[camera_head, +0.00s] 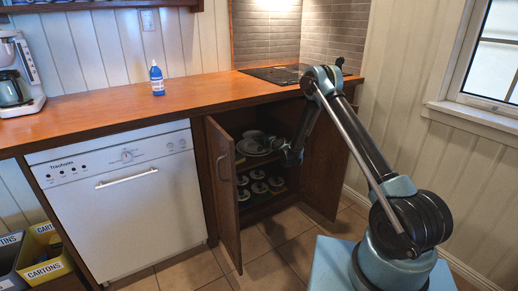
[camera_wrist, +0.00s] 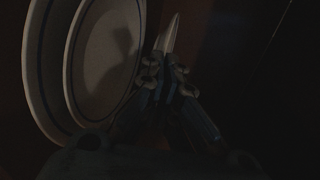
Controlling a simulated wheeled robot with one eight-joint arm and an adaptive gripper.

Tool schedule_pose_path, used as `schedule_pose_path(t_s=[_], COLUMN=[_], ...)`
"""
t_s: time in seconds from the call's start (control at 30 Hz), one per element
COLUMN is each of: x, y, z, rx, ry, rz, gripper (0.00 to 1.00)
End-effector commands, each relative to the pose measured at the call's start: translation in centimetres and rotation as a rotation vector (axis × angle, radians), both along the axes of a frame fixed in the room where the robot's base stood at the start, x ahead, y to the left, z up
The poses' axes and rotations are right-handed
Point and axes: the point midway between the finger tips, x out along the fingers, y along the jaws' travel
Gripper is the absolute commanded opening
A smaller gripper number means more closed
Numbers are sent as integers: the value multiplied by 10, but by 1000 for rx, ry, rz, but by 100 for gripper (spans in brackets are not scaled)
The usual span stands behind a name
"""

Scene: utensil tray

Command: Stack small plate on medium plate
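In the dark wrist view, a larger pale plate with a blue line (camera_wrist: 38,70) fills the left side. A smaller round plate (camera_wrist: 100,65) overlaps it, nearer my gripper; whether the two touch is hard to tell. My gripper (camera_wrist: 168,38) has its fingertips close together just right of the smaller plate's edge, with no plate visible between them. In the head view, the plates (camera_head: 252,148) are small, on the upper shelf of the open cabinet. My gripper (camera_head: 290,156) is at the cabinet opening, right of them; its fingertips are hard to make out there.
The open cabinet door (camera_head: 224,190) stands left of the opening, with another door panel at its right. Several cups (camera_head: 258,187) stand on the lower shelf. Other dark dishware sits behind the plates. The wooden counter (camera_head: 200,95) runs above the cabinet.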

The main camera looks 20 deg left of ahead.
Motion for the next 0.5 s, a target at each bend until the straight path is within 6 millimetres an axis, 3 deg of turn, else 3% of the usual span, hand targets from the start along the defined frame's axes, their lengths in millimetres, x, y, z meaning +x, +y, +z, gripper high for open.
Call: schedule_pose_path(t_s=[0.17,0.5], x=[-1,-1], y=[1,1], z=[-8,-44], rx=[0,0], ry=[0,0], rz=[1,1], gripper=[0,0])
